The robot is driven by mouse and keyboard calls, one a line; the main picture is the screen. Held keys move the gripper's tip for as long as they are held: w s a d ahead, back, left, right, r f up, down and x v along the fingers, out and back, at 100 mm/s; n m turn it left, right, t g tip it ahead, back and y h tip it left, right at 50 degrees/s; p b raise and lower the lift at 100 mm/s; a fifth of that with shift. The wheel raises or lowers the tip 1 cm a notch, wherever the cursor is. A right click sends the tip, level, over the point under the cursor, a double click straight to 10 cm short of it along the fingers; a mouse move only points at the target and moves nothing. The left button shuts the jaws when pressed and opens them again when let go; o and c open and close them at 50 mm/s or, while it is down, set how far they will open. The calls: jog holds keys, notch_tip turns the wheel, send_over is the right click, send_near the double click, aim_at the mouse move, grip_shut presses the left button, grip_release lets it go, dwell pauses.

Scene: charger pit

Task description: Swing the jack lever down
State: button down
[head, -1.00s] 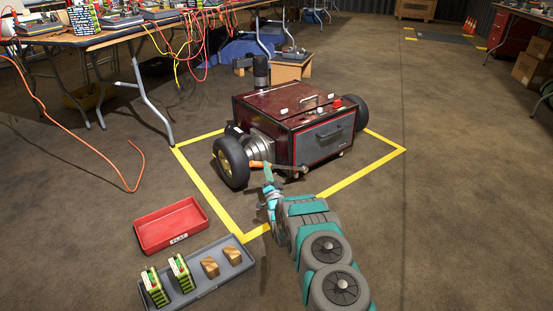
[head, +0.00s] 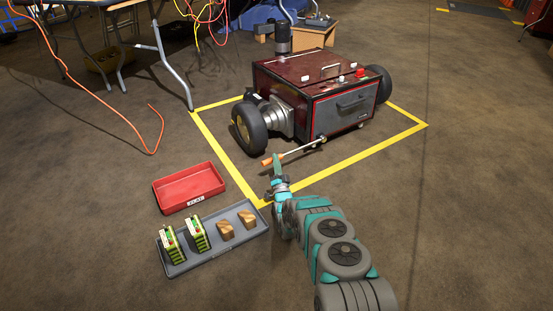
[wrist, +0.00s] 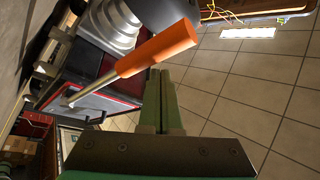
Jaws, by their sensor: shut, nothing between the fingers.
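The jack lever is a thin metal rod with an orange handle (head: 272,159). It reaches from the front lower edge of the dark red wheeled machine (head: 310,88) and slopes down to its handle end at the left. My gripper (head: 277,160) is at the handle end, with its fingers pointing up. In the wrist view the orange handle (wrist: 158,50) crosses just past the tips of my gripper (wrist: 160,72). The fingers are shut with nothing between them. I cannot tell whether they touch the handle.
A yellow floor line (head: 232,161) surrounds the machine. A red tray (head: 162,202) and a grey tray (head: 180,267) with green-black packs and brown blocks lie left of my arm. An orange cable (head: 110,137) runs on the floor farther left. Floor to the right is clear.

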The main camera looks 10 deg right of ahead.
dwell(0.4)
jog(key=s+p, duration=0.7)
jog(key=s, duration=0.6)
jog(key=shift+d+f, duration=0.2)
dwell(0.4)
dwell(0.4)
